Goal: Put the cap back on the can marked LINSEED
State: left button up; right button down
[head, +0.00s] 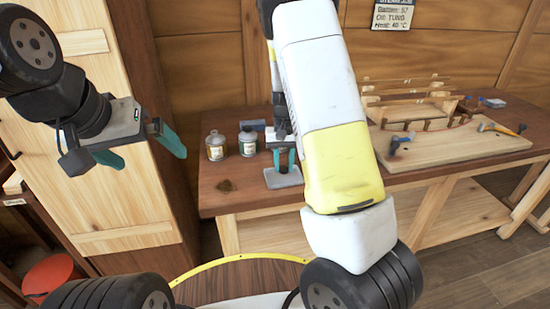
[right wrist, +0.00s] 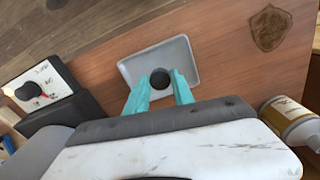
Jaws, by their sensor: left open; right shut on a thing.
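My right gripper (head: 284,160) is shut on a small black cap (right wrist: 160,79), seen between its teal fingertips in the right wrist view. It holds the cap over a grey tray (head: 283,182), which also shows in the right wrist view (right wrist: 187,59); I cannot tell if the cap touches it. Two cans with pale labels, a left can (head: 215,147) and a right can (head: 248,143), stand upright left of this gripper. Their lettering is too small to read. One can (right wrist: 290,118) shows partly at the right wrist view's edge. My left gripper (head: 140,148) is open and empty, left of the bench.
A dark box (head: 252,125) stands behind the cans. A dark box with a white dial face (right wrist: 48,88) is beside the tray. A brown badge-like patch (head: 226,186) marks the bench (head: 235,205). A board (head: 450,152) with wooden framing and tools lies right.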

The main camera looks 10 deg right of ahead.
jog(key=s+a+r, duration=0.1)
jog(key=s+a, duration=0.2)
jog(key=s, duration=0.4)
jog(key=s+a+r, duration=0.1)
jog(key=s+a, duration=0.3)
jog(key=s, duration=0.3)
jog(key=shift+a+r, duration=0.15)
jog(key=shift+a, duration=0.1)
pick_arm(q)
jog(key=shift+c, duration=0.2)
